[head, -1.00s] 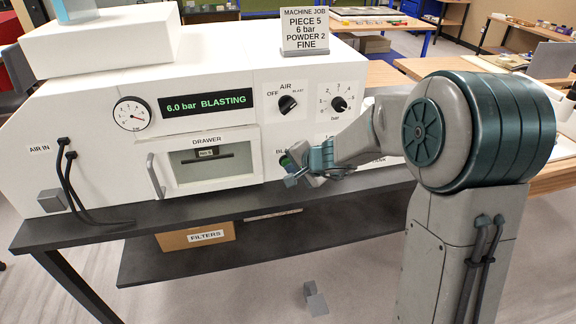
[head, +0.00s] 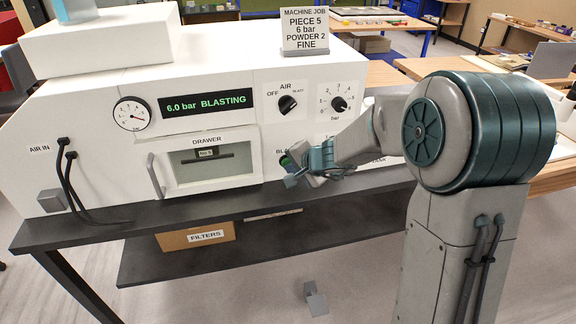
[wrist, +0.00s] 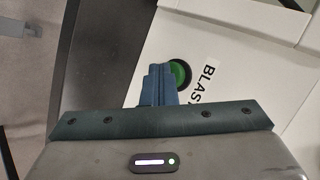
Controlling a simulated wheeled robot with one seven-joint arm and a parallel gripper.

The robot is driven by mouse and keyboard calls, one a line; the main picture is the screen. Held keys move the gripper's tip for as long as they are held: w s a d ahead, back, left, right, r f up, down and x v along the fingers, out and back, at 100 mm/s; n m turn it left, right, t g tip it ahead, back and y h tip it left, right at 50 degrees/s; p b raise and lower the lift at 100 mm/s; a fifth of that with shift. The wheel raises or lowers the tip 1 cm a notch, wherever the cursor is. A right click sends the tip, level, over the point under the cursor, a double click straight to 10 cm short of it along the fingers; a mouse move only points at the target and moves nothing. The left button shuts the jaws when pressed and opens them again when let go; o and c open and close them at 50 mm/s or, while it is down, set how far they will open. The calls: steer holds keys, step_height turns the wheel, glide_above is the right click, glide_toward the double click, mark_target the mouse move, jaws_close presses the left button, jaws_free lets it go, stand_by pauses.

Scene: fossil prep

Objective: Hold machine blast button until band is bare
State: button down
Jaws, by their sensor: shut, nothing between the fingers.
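The white blasting machine (head: 90,110) stands on a dark bench, and its display (head: 207,102) reads "6.0 bar BLASTING". The green blast button (wrist: 180,74) is on its front panel beside the "BLAST" label; a sliver of the button shows in the head view (head: 286,162). My gripper (head: 291,179) is shut and empty, its fingertips at the button (wrist: 160,72) and covering part of it. They appear to touch it. Behind the drawer window (head: 210,165) a dark piece with a small label (head: 206,153) shows; whether its band is bare is too small to tell.
The air knob (head: 287,105) and pressure dial (head: 338,104) sit above my gripper. A job card (head: 305,32) on top reads piece 5, 6 bar, powder 2, fine. Black hoses (head: 70,180) hang at the left. A filters box (head: 195,236) is on the lower shelf.

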steer(key=shift+s+d+f+b, duration=0.1)
steer(key=shift+s+b, duration=0.3)
steer(key=shift+s+d, duration=0.1)
steer(key=shift+s, duration=0.3)
steer(key=shift+s, duration=0.1)
steer(key=s+b, duration=0.1)
steer(key=s, duration=0.1)
steer(key=s+d+b, duration=0.1)
steer(key=s, duration=0.1)
steer(key=shift+s+d+b, duration=0.2)
steer(key=shift+s+b, duration=0.15)
stand_by(0.9)
